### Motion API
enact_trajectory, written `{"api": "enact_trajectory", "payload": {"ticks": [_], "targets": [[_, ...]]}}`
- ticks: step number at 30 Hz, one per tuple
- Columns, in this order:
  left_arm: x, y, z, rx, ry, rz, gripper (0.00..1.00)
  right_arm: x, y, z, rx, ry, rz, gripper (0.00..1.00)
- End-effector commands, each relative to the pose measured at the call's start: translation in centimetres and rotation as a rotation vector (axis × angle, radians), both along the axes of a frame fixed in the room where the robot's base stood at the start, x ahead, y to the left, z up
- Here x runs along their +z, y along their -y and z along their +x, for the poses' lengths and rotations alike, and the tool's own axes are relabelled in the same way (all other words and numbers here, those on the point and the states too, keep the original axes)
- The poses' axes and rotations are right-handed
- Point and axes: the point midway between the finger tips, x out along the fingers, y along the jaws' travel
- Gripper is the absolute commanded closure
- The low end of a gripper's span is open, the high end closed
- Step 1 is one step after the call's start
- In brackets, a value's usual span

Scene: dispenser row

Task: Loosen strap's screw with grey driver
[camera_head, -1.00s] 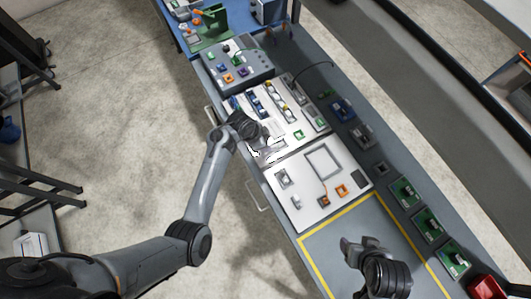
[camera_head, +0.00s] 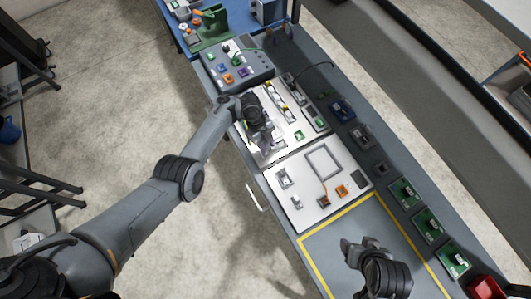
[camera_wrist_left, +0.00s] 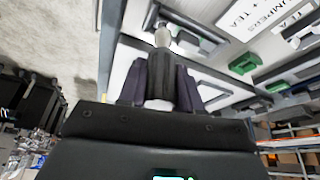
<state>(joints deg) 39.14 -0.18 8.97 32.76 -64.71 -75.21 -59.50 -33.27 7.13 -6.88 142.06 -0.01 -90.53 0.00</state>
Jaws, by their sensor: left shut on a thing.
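My left gripper (camera_head: 259,143) is over the upper white board (camera_head: 282,151) in the head view.
A lower white board (camera_head: 316,205) carries a grey frame and small orange parts. A grey box (camera_head: 238,71) with coloured buttons stands beyond the upper board. Green circuit boards (camera_head: 427,223) line the right side. The yellow-outlined area (camera_head: 335,240) looks bare apart from my right gripper above it.

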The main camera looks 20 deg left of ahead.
Motion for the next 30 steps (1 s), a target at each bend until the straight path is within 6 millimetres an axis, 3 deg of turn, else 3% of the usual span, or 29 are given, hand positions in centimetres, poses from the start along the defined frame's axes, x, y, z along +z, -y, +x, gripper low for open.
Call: {"api": "enact_trajectory", "payload": {"ticks": [2,14,30], "targets": [[-0.2,0.0,0.1,-0.048,0.000,0.001,1.00,-0.7,0.0,0.0,0.000,-0.001,0.000,0.33],[0.0,0.0,0.0,-0.073,0.000,0.000,1.00,-0.5,0.0,0.0,-0.002,0.000,0.002,0.33],[0.0,0.0,-0.1,0.088,0.004,0.004,1.00,1.6,-0.2,0.0,-0.005,0.002,0.008,0.33]]}}
